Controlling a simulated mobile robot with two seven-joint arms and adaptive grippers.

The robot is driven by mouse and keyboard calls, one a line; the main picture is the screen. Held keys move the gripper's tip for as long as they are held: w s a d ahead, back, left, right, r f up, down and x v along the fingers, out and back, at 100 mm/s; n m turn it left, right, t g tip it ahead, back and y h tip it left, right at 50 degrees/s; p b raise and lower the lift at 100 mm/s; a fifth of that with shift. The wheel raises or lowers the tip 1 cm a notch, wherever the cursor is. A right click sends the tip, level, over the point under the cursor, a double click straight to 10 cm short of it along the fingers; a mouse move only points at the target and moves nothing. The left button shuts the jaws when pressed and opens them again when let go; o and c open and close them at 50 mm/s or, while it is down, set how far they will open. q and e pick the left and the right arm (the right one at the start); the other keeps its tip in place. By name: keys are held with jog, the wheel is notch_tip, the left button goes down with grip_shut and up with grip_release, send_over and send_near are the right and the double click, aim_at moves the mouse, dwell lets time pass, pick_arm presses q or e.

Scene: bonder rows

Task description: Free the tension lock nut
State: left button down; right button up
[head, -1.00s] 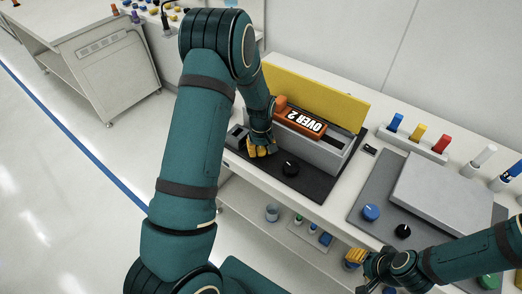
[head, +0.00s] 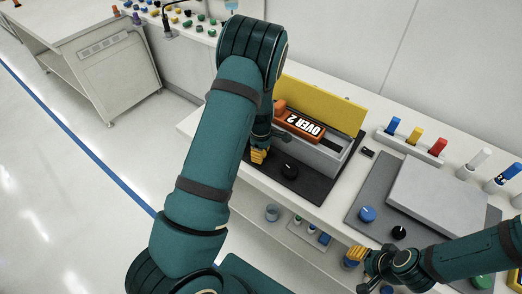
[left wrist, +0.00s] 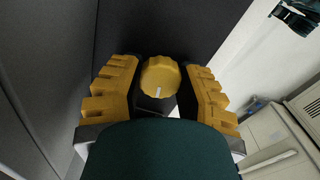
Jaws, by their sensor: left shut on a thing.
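A round yellow knob (left wrist: 161,77) with a white mark, which looks like the tension lock nut, shows in the left wrist view. My left gripper (left wrist: 160,92) has one yellow finger on each side of it and is shut on it. In the head view my left gripper (head: 259,155) is low at the near left end of the grey bonder (head: 320,157), and the arm hides that end and the knob. My right gripper (head: 354,256) hangs at the bench's front edge, apart from the bonder; its finger opening is too small to judge.
An orange block reading "OVER 2" (head: 300,125) lies in the bonder under a raised yellow cover (head: 322,103). A black dial (head: 290,171) sits on the dark mat in front.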

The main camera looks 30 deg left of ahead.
pick_arm(q)
jog(key=shift+n+p, duration=0.4)
jog(key=shift+n, duration=0.6)
jog(key=shift+s, duration=0.1)
jog(key=c, duration=0.5)
grip_release()
jog(key=shift+r, duration=0.1)
notch_tip(320, 180, up, 12)
jog(key=shift+f, duration=0.1)
